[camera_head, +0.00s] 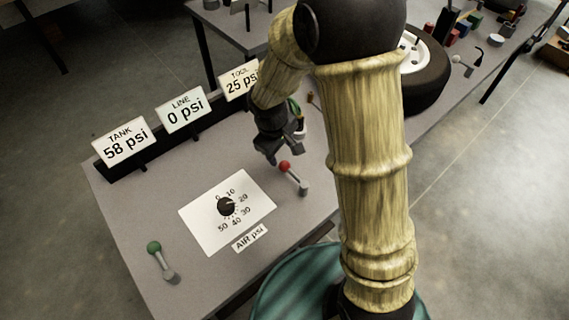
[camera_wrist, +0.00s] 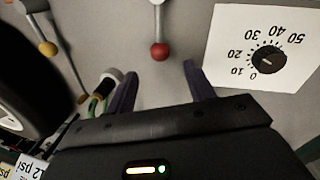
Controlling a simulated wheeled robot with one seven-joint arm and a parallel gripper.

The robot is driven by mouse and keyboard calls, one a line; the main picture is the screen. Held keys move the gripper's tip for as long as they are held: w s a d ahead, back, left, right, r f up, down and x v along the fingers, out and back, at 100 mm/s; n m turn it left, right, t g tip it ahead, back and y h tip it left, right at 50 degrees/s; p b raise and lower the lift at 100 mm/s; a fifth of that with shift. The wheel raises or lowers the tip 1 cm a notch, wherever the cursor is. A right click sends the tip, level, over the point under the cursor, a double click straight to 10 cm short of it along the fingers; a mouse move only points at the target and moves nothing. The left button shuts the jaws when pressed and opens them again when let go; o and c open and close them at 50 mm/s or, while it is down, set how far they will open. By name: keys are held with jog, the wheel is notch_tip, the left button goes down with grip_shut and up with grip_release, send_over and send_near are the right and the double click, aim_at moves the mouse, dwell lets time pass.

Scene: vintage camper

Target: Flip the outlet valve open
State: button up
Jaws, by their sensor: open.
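A lever with a red ball knob (camera_head: 285,165) stands on the grey bench; none of the levers has a readable name, so I cannot tell which is the outlet valve. My gripper (camera_head: 284,154) is open and empty, just behind the red knob in the head view. In the wrist view the red knob (camera_wrist: 160,51) shows ahead of the gap between my fingers (camera_wrist: 160,74), apart from both. A second lever with a green knob (camera_head: 154,247) stands at the bench's near left. A yellow-knobbed lever (camera_wrist: 48,48) shows at the wrist view's upper left.
A black dial (camera_head: 227,207) sits on a white plate marked AIR psi. Signs read TANK 58 psi (camera_head: 120,138), LINE 0 psi (camera_head: 183,112) and TOOL 25 psi (camera_head: 238,81). A hose fitting (camera_wrist: 108,82) lies beside my finger. A tyre (camera_head: 428,80) is on the right.

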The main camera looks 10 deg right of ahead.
aim_at(284, 164)
jog(key=f, duration=0.5)
jog(key=w+d+f, duration=0.1)
jog(key=f, duration=0.2)
jog(key=shift+w+f+b, duration=0.1)
jog(key=shift+f+b, duration=0.15)
jog(key=shift+b, duration=0.1)
grip_shut()
